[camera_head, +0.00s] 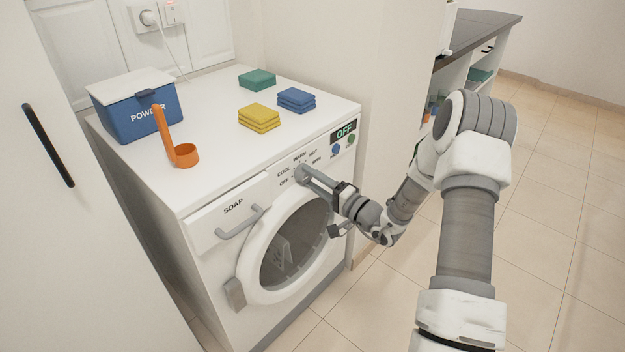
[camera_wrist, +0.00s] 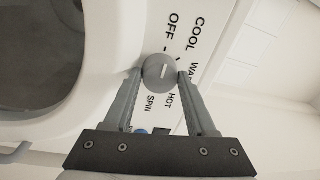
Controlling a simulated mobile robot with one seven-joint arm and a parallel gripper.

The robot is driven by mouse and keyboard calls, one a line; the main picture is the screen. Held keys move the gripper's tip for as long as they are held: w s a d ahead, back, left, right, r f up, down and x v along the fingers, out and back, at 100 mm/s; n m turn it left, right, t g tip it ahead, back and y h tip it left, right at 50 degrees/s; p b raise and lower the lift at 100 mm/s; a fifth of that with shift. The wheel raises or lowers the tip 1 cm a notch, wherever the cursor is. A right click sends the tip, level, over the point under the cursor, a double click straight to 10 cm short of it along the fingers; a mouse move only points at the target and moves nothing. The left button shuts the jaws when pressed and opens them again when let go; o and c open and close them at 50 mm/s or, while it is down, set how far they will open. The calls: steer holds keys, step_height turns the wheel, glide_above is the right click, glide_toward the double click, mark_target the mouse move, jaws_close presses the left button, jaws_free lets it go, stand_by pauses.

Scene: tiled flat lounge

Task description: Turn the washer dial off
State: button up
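The washer (camera_head: 350,108) stands with its front facing right. Its round grey dial (camera_wrist: 158,72) sits on the control panel among the labels OFF, COOL, WARM, HOT and SPIN. The dial bears a short white mark; I cannot tell exactly which label it points at. My gripper (camera_wrist: 159,75) has one fingertip on each side of the dial, and both appear to touch it. In the head view my gripper (camera_head: 304,173) reaches the panel from the right and partly hides the dial. The washer's small display (camera_head: 344,132) reads OFF.
A blue powder box (camera_head: 135,112), an orange scoop (camera_head: 184,155) and yellow (camera_head: 259,117), blue (camera_head: 296,99) and green (camera_head: 257,79) folded cloths lie on top. The soap drawer handle (camera_head: 240,222) and round door (camera_head: 250,285) are near my gripper. Open tiled floor is at right.

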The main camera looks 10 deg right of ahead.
steer(key=o, duration=0.5)
steer(key=shift+c, duration=0.2)
